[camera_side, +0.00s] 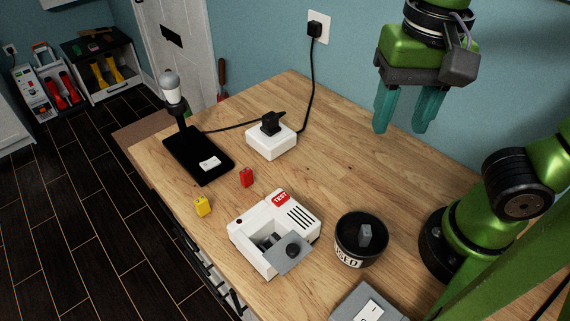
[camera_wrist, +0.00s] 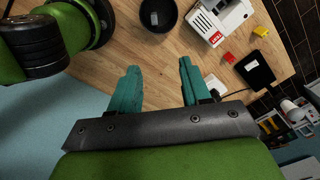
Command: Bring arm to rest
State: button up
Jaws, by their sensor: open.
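My gripper (camera_side: 408,122) is at the upper right of the side view, raised above the wooden table (camera_side: 340,165) near the blue wall. Its two teal fingers are apart, with nothing between them. In the wrist view my gripper (camera_wrist: 158,80) also shows open and empty over the table's back edge. My green arm stands at the right of the table and does not touch any object that I can see.
On the table are a white tester (camera_side: 243,246) marked TEST, a black bin (camera_side: 360,255) holding a grey block (camera_side: 365,235), a red block (camera_side: 247,177), a yellow block (camera_side: 202,205), a black pad (camera_side: 187,158) and a white plug box (camera_side: 270,143) with a cord. Bare wood lies below my gripper.

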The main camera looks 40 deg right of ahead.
jog(key=w+d+f+n+t+y, duration=0.1)
jog(key=w+d+f+n+t, duration=0.2)
jog(key=w+d+t, duration=0.3)
jog(key=w+d+f, duration=0.1)
jog(key=d, duration=0.2)
jog(key=shift+w+d+f+n+t+y, duration=0.25)
jog(key=shift+d+f+n+t+y, duration=0.1)
jog(key=shift+d+n+t+y, duration=0.05)
